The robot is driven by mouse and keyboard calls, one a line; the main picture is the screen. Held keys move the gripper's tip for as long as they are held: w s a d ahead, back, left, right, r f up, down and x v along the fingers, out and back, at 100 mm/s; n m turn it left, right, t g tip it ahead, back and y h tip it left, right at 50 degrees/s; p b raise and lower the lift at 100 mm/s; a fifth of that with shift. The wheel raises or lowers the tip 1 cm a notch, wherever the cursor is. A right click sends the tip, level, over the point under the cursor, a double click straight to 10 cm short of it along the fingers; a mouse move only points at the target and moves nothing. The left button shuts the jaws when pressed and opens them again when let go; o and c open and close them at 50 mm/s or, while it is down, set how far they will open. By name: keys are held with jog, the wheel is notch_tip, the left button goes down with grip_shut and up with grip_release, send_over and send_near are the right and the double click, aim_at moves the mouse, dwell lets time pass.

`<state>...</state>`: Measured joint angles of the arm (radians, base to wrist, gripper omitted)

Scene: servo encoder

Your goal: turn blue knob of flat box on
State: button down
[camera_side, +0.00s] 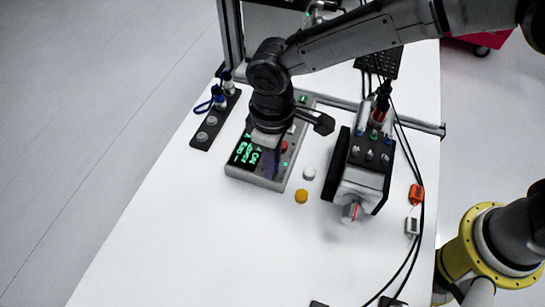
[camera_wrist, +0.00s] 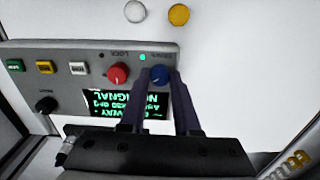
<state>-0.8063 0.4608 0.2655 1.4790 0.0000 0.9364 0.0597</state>
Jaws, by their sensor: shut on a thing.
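The flat grey box (camera_side: 270,183) lies on the white table below my arm. It also shows across the wrist view (camera_wrist: 75,97). The blue knob (camera_wrist: 160,75) sits near the box's edge, between the fingertips of my gripper (camera_wrist: 159,78). My gripper is shut on the blue knob from above. In the side view my gripper (camera_side: 277,157) points down at the box, and the knob is mostly hidden by the fingers. The dark screen (camera_wrist: 103,104) with green text lies beside the fingers, partly covered. A green light (camera_wrist: 143,57) is lit beside the knob.
A red knob (camera_wrist: 118,73) and several coloured buttons are on the box. A white cap (camera_side: 309,173) and a yellow cap (camera_side: 301,196) lie nearby. A motor unit (camera_side: 358,180) with cables stands right. A dark strip (camera_side: 208,131) lies left. The front table is clear.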

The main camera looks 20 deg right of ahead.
dwell(0.5)
jog(key=c, duration=0.6)
grip_release()
notch_tip(320, 180, up, 14)
jog(key=shift+f, duration=0.1)
